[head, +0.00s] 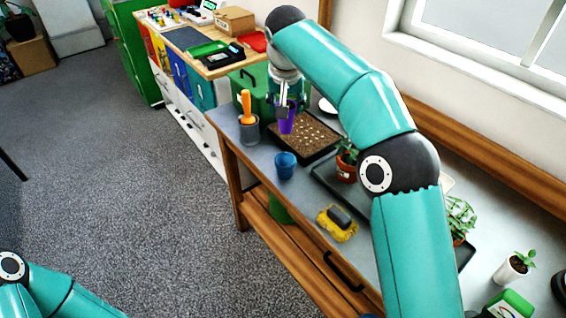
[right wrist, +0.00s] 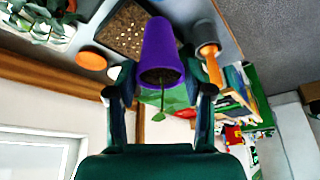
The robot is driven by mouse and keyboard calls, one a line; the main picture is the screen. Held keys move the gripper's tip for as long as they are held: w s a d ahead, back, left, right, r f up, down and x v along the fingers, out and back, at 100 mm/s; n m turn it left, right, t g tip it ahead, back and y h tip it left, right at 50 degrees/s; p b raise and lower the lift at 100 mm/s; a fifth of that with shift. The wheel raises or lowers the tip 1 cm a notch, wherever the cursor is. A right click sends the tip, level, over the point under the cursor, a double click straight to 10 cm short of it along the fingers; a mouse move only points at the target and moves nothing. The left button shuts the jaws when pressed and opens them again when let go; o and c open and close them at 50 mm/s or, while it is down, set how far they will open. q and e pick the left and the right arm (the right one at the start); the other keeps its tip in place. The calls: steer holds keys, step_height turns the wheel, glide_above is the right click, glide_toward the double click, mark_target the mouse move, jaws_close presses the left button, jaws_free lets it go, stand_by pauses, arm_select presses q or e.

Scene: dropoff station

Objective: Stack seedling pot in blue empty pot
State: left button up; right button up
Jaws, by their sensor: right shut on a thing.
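The blue empty pot (head: 285,166) stands upright on the grey bench, below and apart from the held pot. It cannot be made out in the right wrist view. Only part of my left arm shows at bottom left; its gripper is out of the head view.
A soil tray (head: 310,138) lies behind the blue pot. A grey pot with an orange-handled tool (head: 248,128) stands left. A potted plant (head: 347,160) stands right. Bare bench surrounds the blue pot.

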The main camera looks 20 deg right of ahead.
steer(key=shift+f+b, duration=0.75)
steer(key=shift+f, duration=7.3)
arm_select(q)
step_height(320, 180, down, 2)
steer(key=shift+f, duration=0.2)
arm_select(e)
steer(key=shift+f+b, duration=0.3)
steer(key=shift+b, duration=0.05)
arm_select(q)
steer(key=shift+f, duration=0.55)
arm_select(e)
steer(key=shift+s+f, duration=0.2)
steer(key=shift+f, duration=0.1)
steer(key=o, duration=1)
steer(key=shift+f+b, duration=0.1)
steer(key=shift+b, duration=0.2)
steer(key=shift+c, duration=0.2)
steer(key=shift+o, duration=1.2)
steer(key=shift+w+f, duration=0.1)
